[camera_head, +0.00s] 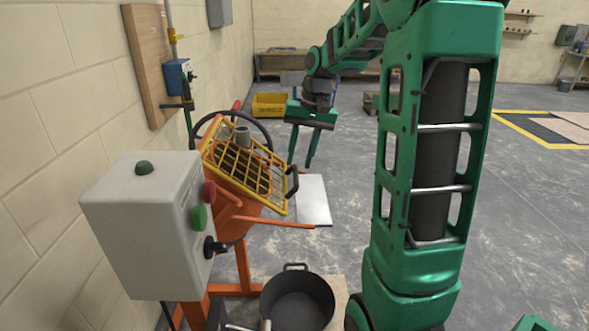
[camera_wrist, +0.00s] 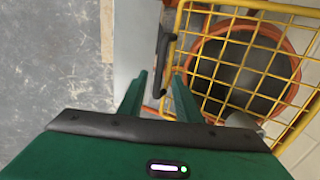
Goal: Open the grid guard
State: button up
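The yellow grid guard (camera_head: 250,171) lies sloped over the mouth of the orange mixer drum (camera_head: 233,226) and looks closed. Its black handle (camera_head: 292,182) sticks out at the right edge of the grid. In the wrist view the guard (camera_wrist: 240,88) covers the round drum opening, and the handle (camera_wrist: 163,52) runs along its left side. My gripper (camera_head: 299,165) is open and empty, pointing down close to the handle. In the wrist view its fingertips (camera_wrist: 160,77) appear on either side of the handle's lower end; I cannot tell whether they are around it or above it.
A grey control box (camera_head: 150,225) with green and red buttons stands at the front left. A black bucket (camera_head: 297,300) sits below the mixer. A pale flat plate (camera_head: 313,200) is right of the handle. A wall bounds the left; floor beyond my arm is mostly clear.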

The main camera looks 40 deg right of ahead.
aim_at(295, 173)
jog(key=shift+w+a+f, duration=0.1)
jog(key=shift+a+f, duration=0.05)
jog(key=shift+f, duration=0.8)
jog(key=shift+w+a+f, duration=0.1)
jog(key=shift+a+f, duration=0.05)
jog(key=shift+f, duration=0.75)
jog(key=shift+c, duration=0.7)
grip_shut()
jog(key=shift+r, duration=0.15)
